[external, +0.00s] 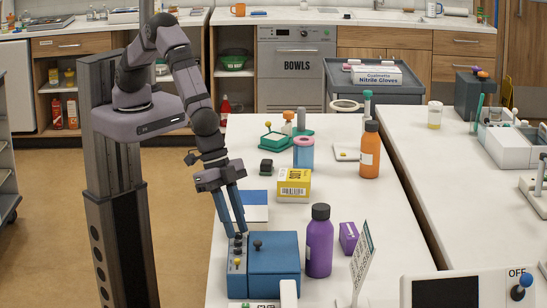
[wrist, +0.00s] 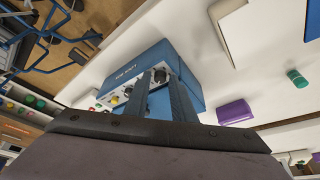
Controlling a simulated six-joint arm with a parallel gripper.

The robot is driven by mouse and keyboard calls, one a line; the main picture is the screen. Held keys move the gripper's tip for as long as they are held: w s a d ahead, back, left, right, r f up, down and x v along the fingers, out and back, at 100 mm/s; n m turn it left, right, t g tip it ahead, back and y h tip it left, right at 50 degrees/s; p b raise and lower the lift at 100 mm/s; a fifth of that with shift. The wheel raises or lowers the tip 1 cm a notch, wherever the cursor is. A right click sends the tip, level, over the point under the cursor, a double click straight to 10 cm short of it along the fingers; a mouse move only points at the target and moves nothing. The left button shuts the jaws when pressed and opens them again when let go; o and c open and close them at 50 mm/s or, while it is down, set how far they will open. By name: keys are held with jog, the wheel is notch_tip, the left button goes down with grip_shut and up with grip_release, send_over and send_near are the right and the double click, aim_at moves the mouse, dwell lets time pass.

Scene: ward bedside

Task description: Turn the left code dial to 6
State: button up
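A blue box (external: 274,262) stands at the near end of the white table, with a panel of small dials (external: 238,252) along its left side. The blue box (wrist: 150,65) also shows in the wrist view, with a row of dials on its face. My gripper (external: 237,234) points down over the far end of that panel. Its two blue fingers are apart. In the wrist view, a dark round dial (wrist: 160,76) shows between the fingertips of my gripper (wrist: 158,80). I cannot tell whether the fingers touch it. The dial's numbers are too small to read.
A purple bottle (external: 319,242) stands close to the right of the box, with a small purple carton (external: 348,237) beside it. A blue-and-white item (external: 254,213) lies just behind. A yellow box (external: 294,185) and orange bottle (external: 370,152) stand farther back.

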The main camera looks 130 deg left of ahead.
jog(key=b+v, duration=0.3)
jog(key=v, duration=0.4)
jog(key=s+a+f+g, duration=0.2)
jog(key=s, duration=0.7)
jog(key=s+a+f+m+g, duration=0.1)
jog(key=s+a+g, duration=0.1)
jog(key=s, duration=0.7)
jog(key=s+a+f+m+g, duration=0.1)
jog(key=s+a+f+g, duration=0.1)
jog(key=s, duration=0.8)
jog(key=shift+f+p, duration=0.3)
jog(key=shift+s+g+y, duration=0.2)
jog(key=shift+g+y, duration=0.1)
jog(key=s+a+r+n+t, duration=0.2)
jog(key=a+r, duration=0.2)
jog(key=r, duration=0.1)
jog(key=shift+s+r, duration=0.4)
